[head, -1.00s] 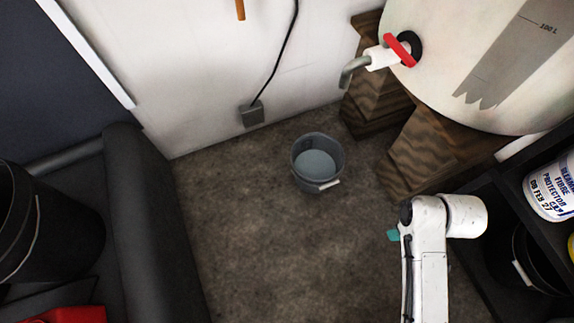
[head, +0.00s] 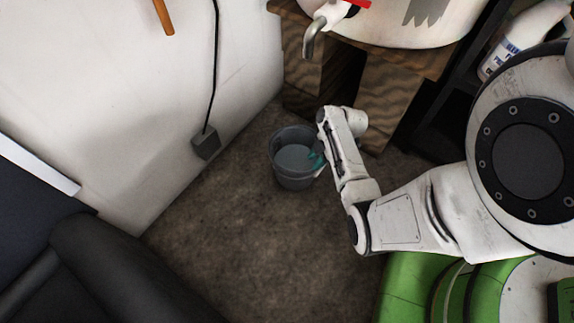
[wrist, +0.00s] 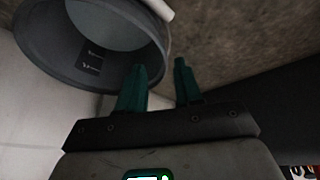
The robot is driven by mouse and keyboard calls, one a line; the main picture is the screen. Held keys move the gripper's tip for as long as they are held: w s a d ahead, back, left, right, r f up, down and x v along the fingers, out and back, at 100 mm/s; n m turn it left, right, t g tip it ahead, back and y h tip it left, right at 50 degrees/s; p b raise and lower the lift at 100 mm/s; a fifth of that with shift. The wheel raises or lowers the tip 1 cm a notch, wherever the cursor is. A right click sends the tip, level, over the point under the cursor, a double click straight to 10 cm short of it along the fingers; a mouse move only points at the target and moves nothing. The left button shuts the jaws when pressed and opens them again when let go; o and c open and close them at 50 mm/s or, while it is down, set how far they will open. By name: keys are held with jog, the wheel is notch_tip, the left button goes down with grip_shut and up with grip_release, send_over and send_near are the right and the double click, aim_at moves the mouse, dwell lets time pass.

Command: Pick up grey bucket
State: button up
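The grey bucket (head: 290,179) stands upright on the brown floor by the white wall in the head view. Its inside shows a paler round surface; I cannot tell whether it is water or the bottom. My gripper (head: 317,159) is at the right side of its rim, with teal fingers partly hidden by the arm. In the wrist view the bucket (wrist: 62,74) fills the upper left. My gripper (wrist: 162,84) is open there, one finger in front of the bucket's rim and the other outside over the floor. I cannot tell whether either finger touches the bucket.
A wooden stand (head: 386,108) with a pale tank and metal tap (head: 311,40) is behind and right of the bucket. A wall box (head: 206,145) with a black cable is to the left. A black padded edge (head: 110,270) lies lower left. Floor in front is clear.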

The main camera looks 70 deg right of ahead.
aim_at(303, 175)
jog(key=b+x, duration=0.4)
jog(key=x, duration=0.5)
jog(key=shift+w+a+b, duration=0.1)
jog(key=shift+w+b, duration=0.05)
jog(key=shift+b, duration=0.25)
grip_shut()
dwell(0.7)
jog(key=shift+w+d+r, duration=0.1)
jog(key=shift+d+r, duration=0.15)
jog(key=shift+r, duration=0.05)
